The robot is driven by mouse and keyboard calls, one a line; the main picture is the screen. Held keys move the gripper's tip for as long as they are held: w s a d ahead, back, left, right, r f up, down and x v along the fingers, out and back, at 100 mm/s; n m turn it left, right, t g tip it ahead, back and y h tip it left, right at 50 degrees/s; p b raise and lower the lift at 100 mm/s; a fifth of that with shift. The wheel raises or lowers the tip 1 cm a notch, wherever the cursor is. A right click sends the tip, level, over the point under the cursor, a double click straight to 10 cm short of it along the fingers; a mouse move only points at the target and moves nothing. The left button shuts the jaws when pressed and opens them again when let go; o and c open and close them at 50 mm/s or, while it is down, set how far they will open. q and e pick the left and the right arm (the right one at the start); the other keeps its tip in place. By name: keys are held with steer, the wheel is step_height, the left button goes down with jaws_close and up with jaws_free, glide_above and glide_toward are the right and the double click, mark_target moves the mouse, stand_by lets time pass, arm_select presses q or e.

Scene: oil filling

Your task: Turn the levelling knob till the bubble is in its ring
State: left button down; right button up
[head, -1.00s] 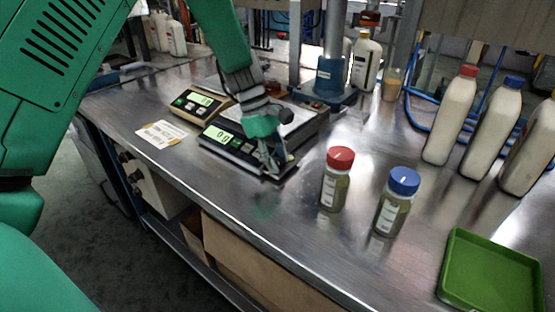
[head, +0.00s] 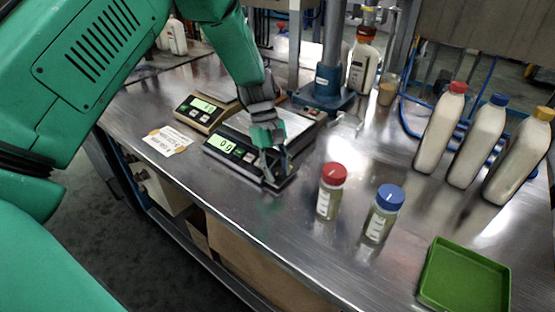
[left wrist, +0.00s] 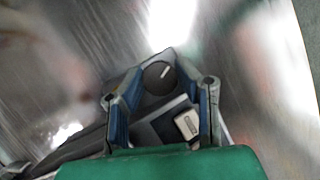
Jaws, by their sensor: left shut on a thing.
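The black scale (head: 222,146) stands on the steel bench, its green display reading 0. My left gripper (head: 272,168) is at the scale's near right corner, pointing down. In the left wrist view, a round black knob (left wrist: 158,77) with a white line shows between the fingertips of my left gripper (left wrist: 158,88). The fingers are shut on the knob, one on each side. A small pale square piece (left wrist: 188,124) shows on the scale beside it. I cannot make out a bubble or its ring. My right gripper is not in view.
A tan scale (head: 199,114) and a paper card (head: 168,141) are to the left. A red-capped jar (head: 331,190) and a blue-capped jar (head: 383,214) stand to the right, near a green tray (head: 462,279). Several white bottles stand further right. The bench front is clear.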

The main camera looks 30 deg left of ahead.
arm_select(q)
steer(key=shift+w+m+g+y+p, duration=0.15)
steer(key=shift+m+g+y+p, duration=0.15)
steer(key=shift+m+p, duration=0.6)
steer(key=c, duration=1.2)
jaws_free()
steer(key=shift+a+r, duration=0.1)
steer(key=shift+r, duration=0.1)
steer(key=v, duration=1)
steer(key=shift+w+a, duration=0.1)
steer(key=shift+w, duration=0.15)
steer(key=shift+w+a+r, duration=0.1)
steer(key=shift+a+r, duration=0.05)
steer(key=shift+r, duration=0.5)
